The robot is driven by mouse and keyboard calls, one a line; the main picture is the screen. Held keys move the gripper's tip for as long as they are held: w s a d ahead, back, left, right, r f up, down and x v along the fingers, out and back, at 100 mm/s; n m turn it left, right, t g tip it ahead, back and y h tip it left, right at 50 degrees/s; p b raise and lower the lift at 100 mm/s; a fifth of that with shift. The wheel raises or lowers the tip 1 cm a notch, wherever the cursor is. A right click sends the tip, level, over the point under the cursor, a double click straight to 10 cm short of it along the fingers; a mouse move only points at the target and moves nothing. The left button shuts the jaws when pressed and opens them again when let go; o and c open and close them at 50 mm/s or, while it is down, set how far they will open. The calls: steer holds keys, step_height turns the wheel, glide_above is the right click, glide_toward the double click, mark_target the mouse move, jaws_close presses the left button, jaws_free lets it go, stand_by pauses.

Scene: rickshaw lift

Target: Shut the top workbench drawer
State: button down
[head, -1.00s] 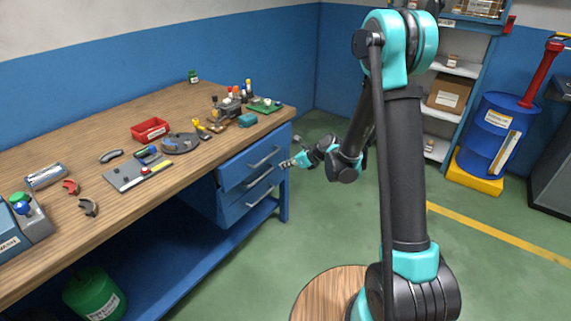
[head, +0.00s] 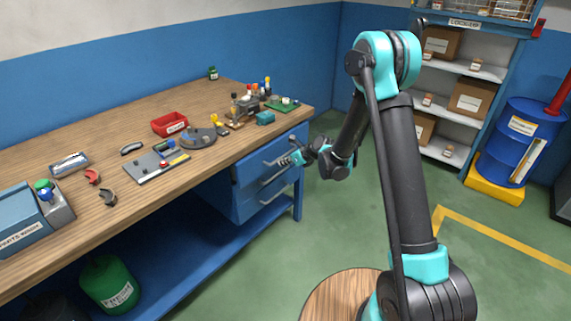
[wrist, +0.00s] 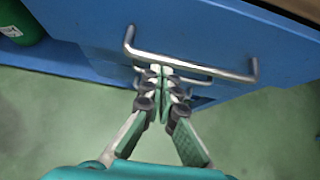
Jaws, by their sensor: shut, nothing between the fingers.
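The blue top workbench drawer (head: 246,172) is under the right end of the wooden workbench (head: 110,108), with a grey bar handle. Its front fills the upper part of the wrist view (wrist: 215,35). How far it stands out is hard to tell. My gripper (head: 285,161) is shut and empty at the drawer front, close to the top handle. In the wrist view, the closed fingertips (wrist: 160,70) overlap the middle of the handle bar (wrist: 190,63); contact cannot be told. A lower handle shows partly behind the fingers.
A second drawer with a handle (head: 273,198) is below. The bench top carries a red bin (head: 169,124), tools and small parts. A green canister (head: 109,285) stands on the lower shelf. A blue drum (head: 522,140) and shelves are at the right. The green floor beside the drawers is clear.

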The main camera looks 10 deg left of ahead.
mark_target(271, 158)
steer(key=shift+w+a, duration=0.45)
steer(key=shift+a, duration=0.25)
steer(key=shift+w+a, duration=0.4)
steer(key=shift+a, duration=0.35)
steer(key=shift+w+a, duration=0.45)
steer(key=shift+a, duration=0.25)
